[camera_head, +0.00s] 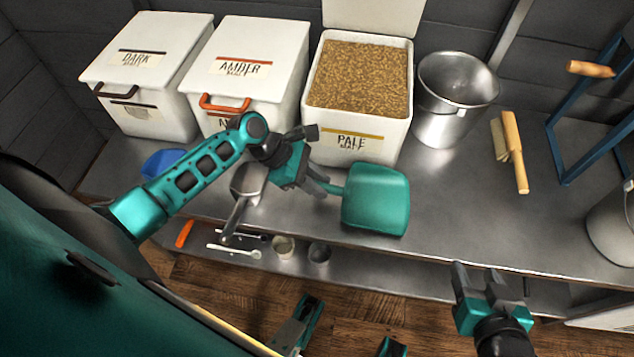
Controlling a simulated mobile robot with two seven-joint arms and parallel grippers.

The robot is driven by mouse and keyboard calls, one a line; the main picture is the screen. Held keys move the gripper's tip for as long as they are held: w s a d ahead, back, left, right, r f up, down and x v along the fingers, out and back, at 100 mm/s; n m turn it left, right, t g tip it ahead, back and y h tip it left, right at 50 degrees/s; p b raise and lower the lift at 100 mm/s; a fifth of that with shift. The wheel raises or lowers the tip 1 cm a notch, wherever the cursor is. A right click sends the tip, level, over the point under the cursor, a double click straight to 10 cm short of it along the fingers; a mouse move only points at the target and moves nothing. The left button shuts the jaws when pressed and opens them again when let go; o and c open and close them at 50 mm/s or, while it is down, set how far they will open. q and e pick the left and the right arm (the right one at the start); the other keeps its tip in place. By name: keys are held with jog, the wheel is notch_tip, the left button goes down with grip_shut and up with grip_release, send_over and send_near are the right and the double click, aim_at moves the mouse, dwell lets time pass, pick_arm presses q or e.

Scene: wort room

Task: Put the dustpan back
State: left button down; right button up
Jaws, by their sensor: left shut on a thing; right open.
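The teal dustpan (376,199) is at the middle of the steel counter near its front edge, its pan to the right and its short handle pointing left. My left gripper (324,186) is shut on the dustpan's handle. I cannot tell whether the pan touches the counter or hangs just above it. My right gripper (487,276) is open and empty, in front of the counter's front edge at the lower right.
Bins marked dark (150,95), amber (262,90) and pale (375,130) line the back; the pale one is open and full of grain. A metal bucket (440,125), a wooden-handled brush (514,150) and a metal scoop (245,185) stand or lie nearby. The counter (455,205) right of the dustpan is clear.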

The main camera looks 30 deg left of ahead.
pick_arm(q)
jog(key=shift+f+b, duration=0.3)
jog(key=shift+f, duration=0.05)
jog(key=c, duration=0.8)
grip_release()
jog(key=p+v, duration=0.2)
jog(key=v, duration=0.4)
jog(key=shift+a+r+p, duration=0.15)
jog(key=shift+r+p, duration=0.05)
jog(key=shift+p, duration=0.1)
jog(key=shift+s+a+r, duration=0.2)
jog(key=shift+a+r, duration=0.15)
jog(key=shift+a, duration=0.05)
jog(key=shift+d, duration=0.1)
